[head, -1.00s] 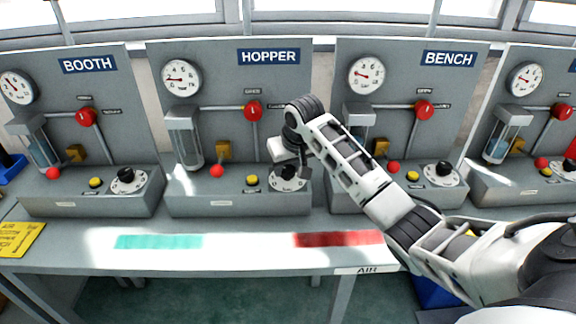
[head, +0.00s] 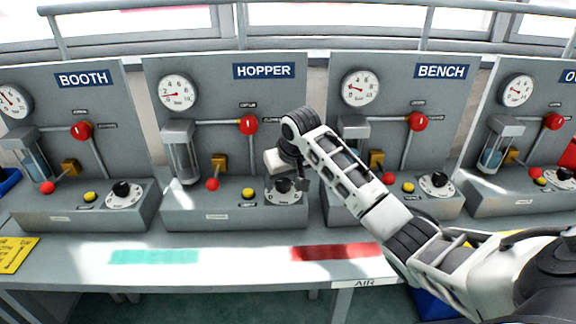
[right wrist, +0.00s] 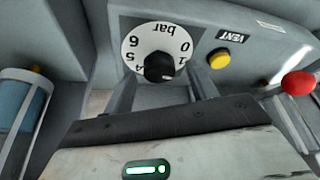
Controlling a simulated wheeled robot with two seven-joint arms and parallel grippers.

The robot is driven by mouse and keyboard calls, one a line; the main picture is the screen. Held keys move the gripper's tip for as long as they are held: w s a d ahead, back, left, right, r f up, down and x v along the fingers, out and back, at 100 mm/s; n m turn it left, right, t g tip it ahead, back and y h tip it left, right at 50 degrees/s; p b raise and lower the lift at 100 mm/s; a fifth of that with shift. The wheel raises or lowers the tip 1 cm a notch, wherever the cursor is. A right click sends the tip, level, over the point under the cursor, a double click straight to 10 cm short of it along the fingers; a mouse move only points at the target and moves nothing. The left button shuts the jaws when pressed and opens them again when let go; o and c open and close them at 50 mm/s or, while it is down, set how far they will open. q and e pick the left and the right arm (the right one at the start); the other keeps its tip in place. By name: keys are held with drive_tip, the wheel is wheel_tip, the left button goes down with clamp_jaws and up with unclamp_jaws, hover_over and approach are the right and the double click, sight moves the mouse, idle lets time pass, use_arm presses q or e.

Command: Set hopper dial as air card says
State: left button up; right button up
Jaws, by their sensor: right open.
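The hopper dial (head: 285,192) is a white round plate with a black knob, on the grey base below the HOPPER sign (head: 264,71). In the right wrist view the dial (right wrist: 133,46) appears upside down with numbers up to 6 and "bar"; its black knob (right wrist: 158,68) hides part of the scale. I cannot tell its exact setting. My right gripper (head: 284,170) is at the dial, and in the right wrist view its open fingers (right wrist: 162,82) stand either side of the knob, contact unclear. A yellow card (head: 14,254) lies at the left; its text is unreadable. My left gripper is not in view.
The hopper panel has a gauge (head: 176,91), a red valve handle (head: 249,124), a red knob (head: 212,184) and a yellow VENT button (right wrist: 219,58) close beside the dial. Similar BOOTH and BENCH panels stand either side. The bench front has teal (head: 154,257) and red (head: 336,252) strips.

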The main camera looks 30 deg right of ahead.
drive_tip(key=v, duration=1.5)
drive_tip(key=shift+r, duration=0.35)
